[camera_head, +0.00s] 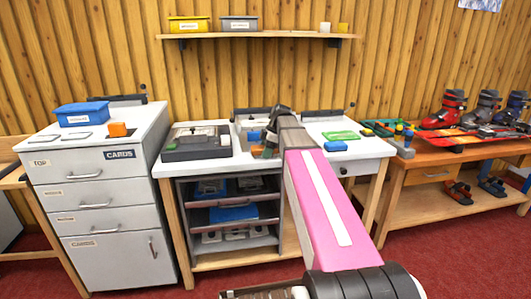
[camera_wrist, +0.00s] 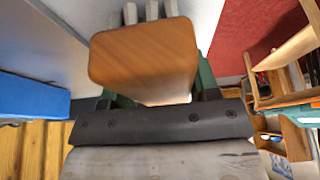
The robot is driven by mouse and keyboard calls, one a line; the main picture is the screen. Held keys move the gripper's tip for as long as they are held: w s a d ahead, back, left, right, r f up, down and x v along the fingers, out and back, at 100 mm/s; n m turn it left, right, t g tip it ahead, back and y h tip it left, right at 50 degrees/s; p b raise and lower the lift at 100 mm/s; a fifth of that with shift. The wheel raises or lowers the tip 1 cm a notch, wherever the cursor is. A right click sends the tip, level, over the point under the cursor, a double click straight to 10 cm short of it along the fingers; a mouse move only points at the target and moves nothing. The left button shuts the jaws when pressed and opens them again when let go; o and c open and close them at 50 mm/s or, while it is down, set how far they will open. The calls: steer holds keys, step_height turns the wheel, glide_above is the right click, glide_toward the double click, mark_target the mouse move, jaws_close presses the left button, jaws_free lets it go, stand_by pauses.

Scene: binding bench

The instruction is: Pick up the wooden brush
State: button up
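The wooden brush (camera_wrist: 145,55) fills the upper middle of the wrist view as an orange-brown wooden block with rounded edges. Several pale grey tufts (camera_wrist: 150,12) stick out beyond its far side. My gripper (camera_wrist: 155,98) has a dark green finger close against each side of the block, so it looks shut on the brush. The fingertips are largely hidden behind the wood. In the head view my gripper (camera_head: 268,143) is over the middle of the white bench, and the brush cannot be made out clearly there.
The white bench (camera_head: 205,168) holds a dark grey machine (camera_head: 196,142) to the left and a green item (camera_head: 341,135) to the right. A drawer cabinet (camera_head: 93,200) stands left with a blue bin (camera_head: 81,113). A wooden table (camera_head: 450,158) with ski boots stands right.

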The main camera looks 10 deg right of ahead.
mark_target(262, 147)
steer(key=c, duration=0.4)
steer(key=shift+r, duration=0.1)
steer(key=shift+r, duration=0.4)
step_height(262, 147, up, 4)
steer(key=shift+f, duration=0.1)
steer(key=s+a+r, duration=0.1)
steer(key=a+r, duration=0.1)
steer(key=a, duration=0.1)
steer(key=s+a+r, duration=0.1)
steer(key=a+r, duration=0.1)
steer(key=a, duration=0.2)
steer(key=s+a+r, duration=0.1)
steer(key=a+r, duration=0.1)
steer(key=a, duration=0.2)
steer(key=shift+s+a+r, duration=0.1)
steer(key=shift+s+r, duration=0.05)
steer(key=shift+r, duration=0.25)
